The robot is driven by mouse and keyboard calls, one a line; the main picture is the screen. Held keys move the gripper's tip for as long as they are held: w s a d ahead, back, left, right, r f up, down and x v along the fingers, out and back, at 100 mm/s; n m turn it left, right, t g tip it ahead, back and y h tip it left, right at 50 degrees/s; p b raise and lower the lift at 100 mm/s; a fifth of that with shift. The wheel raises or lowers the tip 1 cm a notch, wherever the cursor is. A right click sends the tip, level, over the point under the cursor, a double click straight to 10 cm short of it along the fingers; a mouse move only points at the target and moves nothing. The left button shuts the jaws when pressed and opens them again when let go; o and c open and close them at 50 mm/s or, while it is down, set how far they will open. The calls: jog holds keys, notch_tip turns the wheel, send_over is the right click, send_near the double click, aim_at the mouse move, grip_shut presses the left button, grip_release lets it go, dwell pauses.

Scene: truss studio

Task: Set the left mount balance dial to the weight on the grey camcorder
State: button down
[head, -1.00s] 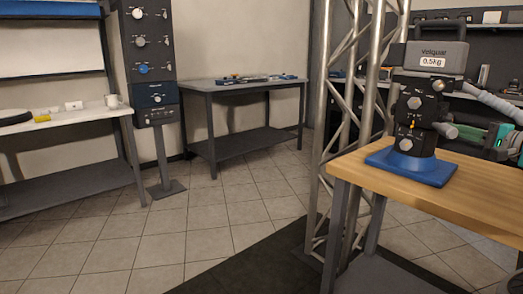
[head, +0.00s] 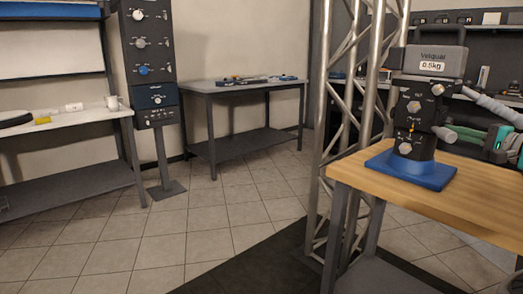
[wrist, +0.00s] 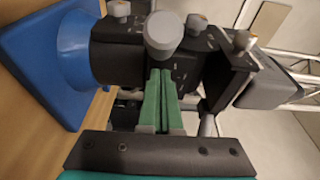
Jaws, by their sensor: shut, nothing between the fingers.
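The grey camcorder (head: 432,60) sits on top of a dark mount with a blue base (head: 412,171) on the wooden table. Its label reads 0.5kg. The mount body (head: 414,95) has several grey knobs, including an upper one (head: 438,89) and a lower one (head: 405,148). In the wrist view a large grey knob (wrist: 163,31) stands out from the mount. My gripper (head: 447,133) is at the mount's right side. Its green fingers (wrist: 162,78) are shut and empty, with the tips close to that knob; contact cannot be told. The dial settings are too small to read.
A metal truss (head: 340,130) stands left of the wooden table (head: 470,190). A dark panel column with knobs (head: 146,70), a grey table (head: 245,85) and a white bench (head: 75,118) are behind. The tiled floor at left is clear.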

jog(key=shift+r+p, duration=0.4)
jog(key=shift+p, duration=0.05)
jog(key=shift+r, duration=0.6)
dwell(0.4)
jog(key=shift+s+a+r+b, duration=0.15)
jog(key=shift+s+b, duration=0.1)
jog(key=shift+b, duration=0.05)
jog(key=v, duration=0.3)
jog(key=d+v, duration=0.1)
jog(key=v, duration=0.1)
jog(key=shift+d, duration=0.25)
